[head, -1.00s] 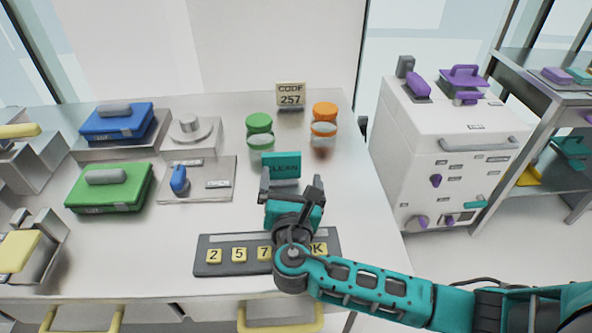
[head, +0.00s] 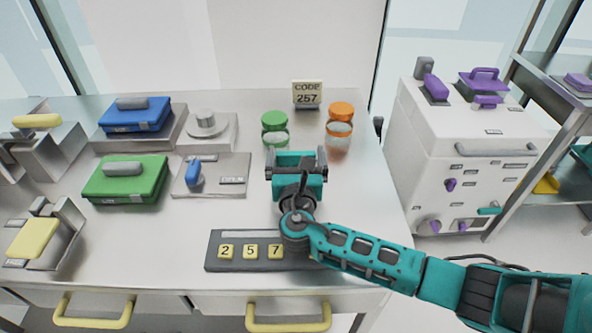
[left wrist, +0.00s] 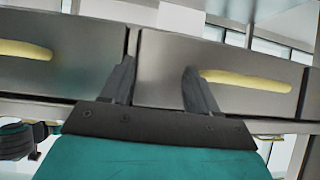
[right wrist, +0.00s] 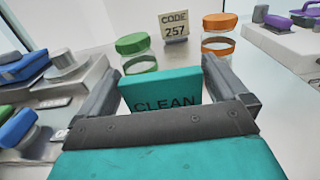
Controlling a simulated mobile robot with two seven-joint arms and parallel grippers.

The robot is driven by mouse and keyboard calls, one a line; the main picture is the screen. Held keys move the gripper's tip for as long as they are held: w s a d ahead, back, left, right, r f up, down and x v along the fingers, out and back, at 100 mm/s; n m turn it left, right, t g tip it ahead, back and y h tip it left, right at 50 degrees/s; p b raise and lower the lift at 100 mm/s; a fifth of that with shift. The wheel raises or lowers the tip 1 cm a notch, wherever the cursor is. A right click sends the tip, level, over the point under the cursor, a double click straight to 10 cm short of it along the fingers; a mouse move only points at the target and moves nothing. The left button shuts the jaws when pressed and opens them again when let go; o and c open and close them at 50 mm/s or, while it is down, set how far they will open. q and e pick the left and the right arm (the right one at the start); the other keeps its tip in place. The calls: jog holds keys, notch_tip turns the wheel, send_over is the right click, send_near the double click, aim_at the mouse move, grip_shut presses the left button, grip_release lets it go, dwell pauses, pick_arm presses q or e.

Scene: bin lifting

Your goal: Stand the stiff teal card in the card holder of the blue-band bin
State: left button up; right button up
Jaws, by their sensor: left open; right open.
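The teal card, marked CLEAN, stands upright on the table; its upper part shows in the head view (head: 296,156) and its lettered face in the right wrist view (right wrist: 160,88). My right gripper (head: 297,163) is open, with one finger on either side of the card and gaps visible at both edges in the right wrist view (right wrist: 158,92). The card's lower part is hidden behind the gripper. My left gripper (left wrist: 160,72) is open and empty, facing the drawer fronts below the tabletop; it is out of the head view. I see no blue-band bin or card holder.
Green-lidded (head: 275,128) and orange-lidded (head: 340,120) jars stand behind the card, with a CODE 257 sign (head: 307,94). A dark keypad strip (head: 218,262) lies under my right arm. Blue (head: 135,117) and green (head: 125,182) cases sit left. A white cabinet (head: 470,140) stands right.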

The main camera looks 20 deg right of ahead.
jog(key=c, duration=0.8)
